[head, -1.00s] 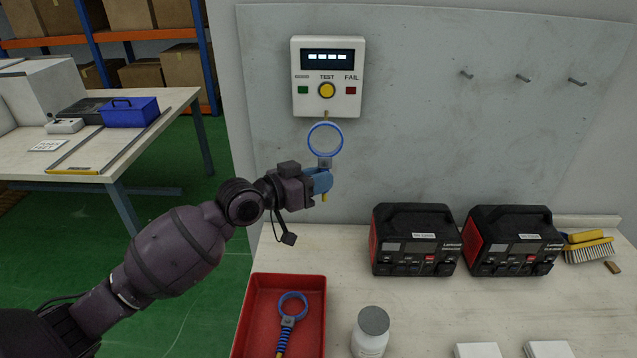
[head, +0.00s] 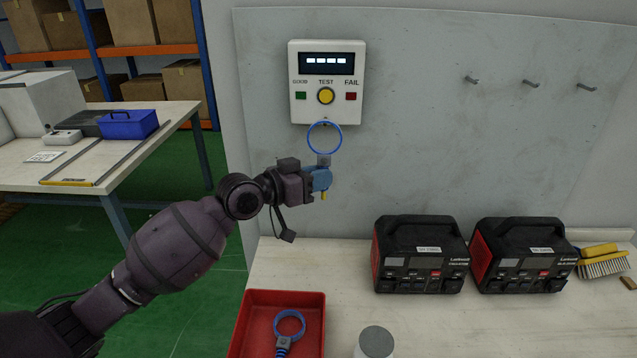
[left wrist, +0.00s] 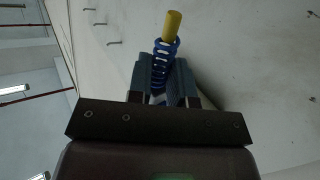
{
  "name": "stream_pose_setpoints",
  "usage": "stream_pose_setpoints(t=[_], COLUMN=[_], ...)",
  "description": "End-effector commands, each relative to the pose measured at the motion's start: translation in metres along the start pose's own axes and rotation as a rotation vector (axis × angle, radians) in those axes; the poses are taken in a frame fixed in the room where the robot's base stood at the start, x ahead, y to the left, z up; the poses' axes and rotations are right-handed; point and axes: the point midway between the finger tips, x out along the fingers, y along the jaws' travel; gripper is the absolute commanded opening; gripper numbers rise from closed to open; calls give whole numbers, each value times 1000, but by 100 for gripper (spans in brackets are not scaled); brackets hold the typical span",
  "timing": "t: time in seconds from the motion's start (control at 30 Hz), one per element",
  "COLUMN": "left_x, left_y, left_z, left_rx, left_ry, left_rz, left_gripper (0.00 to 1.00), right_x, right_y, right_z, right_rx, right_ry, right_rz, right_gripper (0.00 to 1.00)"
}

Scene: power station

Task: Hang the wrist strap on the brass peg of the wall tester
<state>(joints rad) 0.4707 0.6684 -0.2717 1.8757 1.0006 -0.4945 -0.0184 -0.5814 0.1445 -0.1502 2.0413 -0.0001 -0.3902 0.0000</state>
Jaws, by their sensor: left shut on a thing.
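A wrist strap (head: 340,141) with a blue ring, grey clasp and yellow end is held upright by my left gripper (head: 318,181), which is shut on it below the ring. In the left wrist view, the strap's blue coil and yellow end (left wrist: 173,27) stick out between the fingers. The white wall tester (head: 327,107) hangs on the grey panel, with a yellow button and lit display. The ring's top overlaps the tester's lower edge. The brass peg is barely visible there; I cannot tell whether the ring is around it. My right gripper is not in view.
A red tray (head: 314,324) below holds another blue strap (head: 289,325). A white jar (head: 376,343) and two black-red power units (head: 420,258) (head: 522,256) stand on the bench. Several bare grey pegs (head: 530,83) stick out at right. The panel around the gripper is clear.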

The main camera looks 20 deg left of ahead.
Motion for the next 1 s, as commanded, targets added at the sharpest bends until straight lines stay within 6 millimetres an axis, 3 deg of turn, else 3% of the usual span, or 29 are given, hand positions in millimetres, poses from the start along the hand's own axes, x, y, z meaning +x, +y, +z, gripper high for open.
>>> stream_pose_setpoints(t=[0.23, 1.0], left_x=[8, 25], left_y=[-11, -35], left_z=[1, 3], left_rx=[-2, 0], left_ry=[-2, -1], left_rz=[-1, -1], left_gripper=[0, 0], right_x=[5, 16], right_y=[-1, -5], right_z=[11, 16], right_rx=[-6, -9], right_ry=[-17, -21], right_rz=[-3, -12], right_gripper=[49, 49])
